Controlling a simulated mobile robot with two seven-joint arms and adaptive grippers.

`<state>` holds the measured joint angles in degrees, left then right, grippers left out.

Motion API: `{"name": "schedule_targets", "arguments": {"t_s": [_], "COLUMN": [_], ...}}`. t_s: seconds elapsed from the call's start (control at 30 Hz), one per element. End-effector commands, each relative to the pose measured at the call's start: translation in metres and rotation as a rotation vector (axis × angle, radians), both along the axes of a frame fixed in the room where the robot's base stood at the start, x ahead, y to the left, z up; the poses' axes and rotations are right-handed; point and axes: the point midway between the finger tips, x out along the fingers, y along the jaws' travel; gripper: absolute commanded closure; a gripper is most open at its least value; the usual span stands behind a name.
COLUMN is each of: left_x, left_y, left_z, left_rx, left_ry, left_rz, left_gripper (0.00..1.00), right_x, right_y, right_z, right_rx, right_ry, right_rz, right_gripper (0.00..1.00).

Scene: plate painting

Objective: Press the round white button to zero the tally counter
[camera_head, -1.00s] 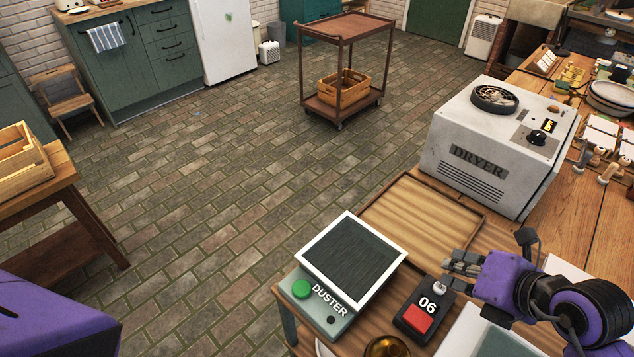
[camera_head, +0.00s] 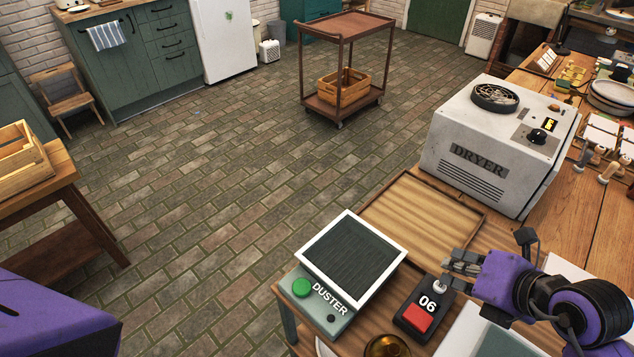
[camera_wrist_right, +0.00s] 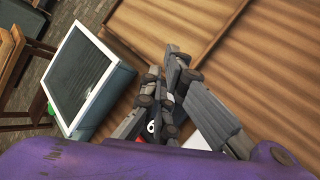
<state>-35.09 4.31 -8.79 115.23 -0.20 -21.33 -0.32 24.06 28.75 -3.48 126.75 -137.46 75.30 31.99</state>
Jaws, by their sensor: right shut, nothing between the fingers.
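The tally counter (camera_head: 424,308) is a dark box on the table, reading 06, with a red square button (camera_head: 417,319). Its round white button (camera_head: 439,286) is at the far end of its top. My right gripper (camera_head: 450,270) is shut and empty, with its fingertips at or just above the white button; I cannot tell whether they touch. In the right wrist view the shut fingers (camera_wrist_right: 172,72) hide most of the counter, and only part of its digits (camera_wrist_right: 151,127) shows. My left gripper is out of view; only a purple part of my left side shows at the lower left.
The duster box (camera_head: 330,300) with its green button stands left of the counter. A wooden tray (camera_head: 478,222) lies behind it, and the white dryer (camera_head: 500,145) stands beyond. A brass-coloured round object (camera_head: 387,346) sits in front. The tray is empty.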

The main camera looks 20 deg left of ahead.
Motion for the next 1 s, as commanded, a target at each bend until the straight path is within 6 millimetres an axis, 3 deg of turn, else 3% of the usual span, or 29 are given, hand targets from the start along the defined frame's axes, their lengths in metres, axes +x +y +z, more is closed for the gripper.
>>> {"name": "schedule_targets", "arguments": {"t_s": [1.0], "left_x": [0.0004], "left_y": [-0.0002], "left_z": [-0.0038], "left_rx": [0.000], "left_ry": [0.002], "left_rz": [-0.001], "left_gripper": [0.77], "right_x": [-0.0003], "right_y": [-0.0002], "right_z": [-0.0120], "right_rx": [-0.001], "right_ry": [0.001], "right_rz": [0.000], "right_gripper": [1.00]}}
